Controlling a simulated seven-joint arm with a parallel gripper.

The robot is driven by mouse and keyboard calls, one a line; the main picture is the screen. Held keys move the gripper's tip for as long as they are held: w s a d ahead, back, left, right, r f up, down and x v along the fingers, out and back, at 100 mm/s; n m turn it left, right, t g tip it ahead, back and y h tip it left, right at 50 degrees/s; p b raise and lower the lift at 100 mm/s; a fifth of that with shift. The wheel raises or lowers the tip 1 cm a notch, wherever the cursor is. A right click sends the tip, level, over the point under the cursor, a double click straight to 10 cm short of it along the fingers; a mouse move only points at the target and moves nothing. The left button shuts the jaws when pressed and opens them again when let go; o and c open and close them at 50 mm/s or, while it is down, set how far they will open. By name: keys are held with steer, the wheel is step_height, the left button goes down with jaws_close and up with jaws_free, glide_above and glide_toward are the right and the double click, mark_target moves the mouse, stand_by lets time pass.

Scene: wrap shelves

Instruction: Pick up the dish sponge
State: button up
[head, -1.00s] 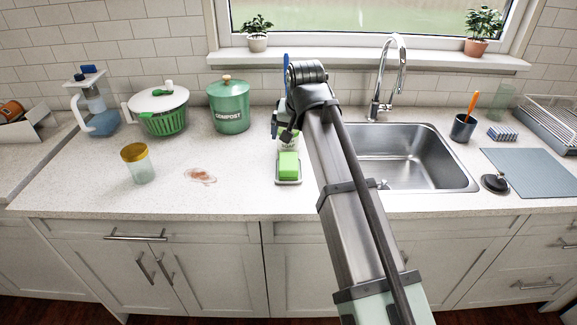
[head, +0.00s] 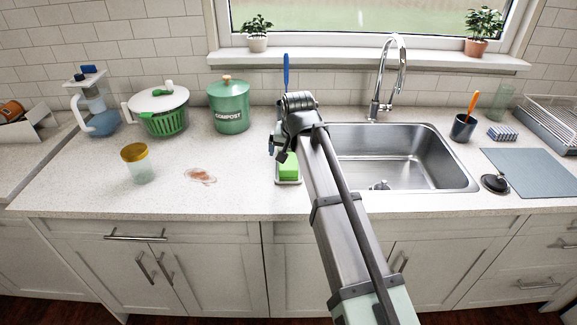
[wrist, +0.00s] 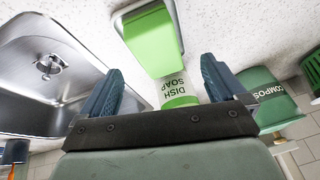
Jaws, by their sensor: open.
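A dish soap bottle (wrist: 176,92) shows between the fingers in the wrist view, behind the sponge.
The sink (head: 425,160) with its faucet (head: 397,75) is to the right. A green compost bin (head: 229,110) is behind to the left. A yellow-lidded jar (head: 138,165) and a brown stain (head: 201,176) are on the counter at left. A blue-handled brush (head: 286,68) stands behind my gripper.

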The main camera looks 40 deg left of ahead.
mark_target(289, 160)
steer(key=shift+x, duration=2.3)
steer(key=shift+d, duration=0.1)
steer(key=shift+c, duration=0.3)
steer(key=c, duration=1)
steer(key=shift+r, duration=0.1)
steer(key=shift+c, duration=0.2)
step_height(289, 160, up, 10)
